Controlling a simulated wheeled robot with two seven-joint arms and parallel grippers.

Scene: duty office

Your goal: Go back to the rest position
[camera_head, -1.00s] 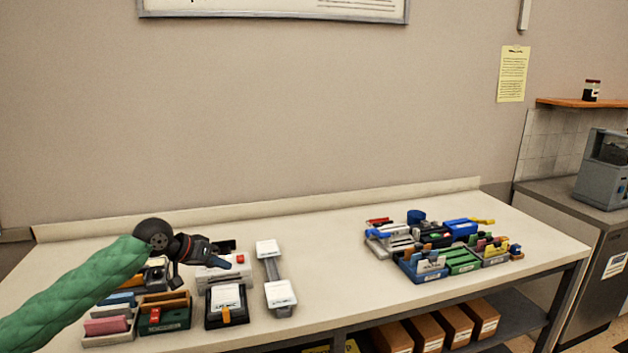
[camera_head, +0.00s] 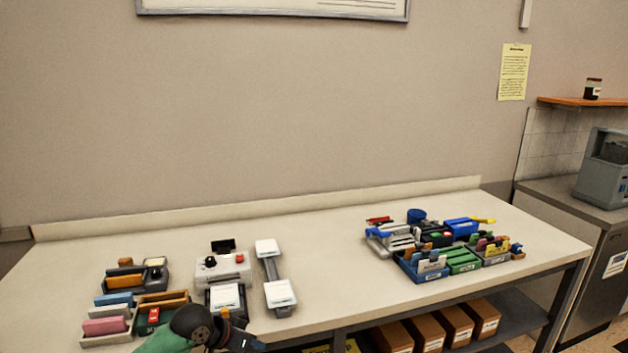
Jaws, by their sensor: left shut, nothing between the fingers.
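My left gripper (camera_head: 248,342) shows at the bottom of the head view, low over the front edge of the table (camera_head: 330,290). It is dark, with its fingers closed and nothing held. My green-sleeved left arm (camera_head: 168,342) comes in from the bottom left, mostly out of the picture. The gripper and wrist cover the front of a black box with a white top (camera_head: 226,297) and part of a dark green tray with a red item (camera_head: 153,314). My right gripper is not in view.
Left on the table are a device with knobs (camera_head: 222,268), a grey stand with two white pads (camera_head: 273,270), and a tray of coloured blocks (camera_head: 118,338). At right are sorted office items (camera_head: 463,262). The table's middle is clear. Boxes (camera_head: 425,330) sit on the shelf below.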

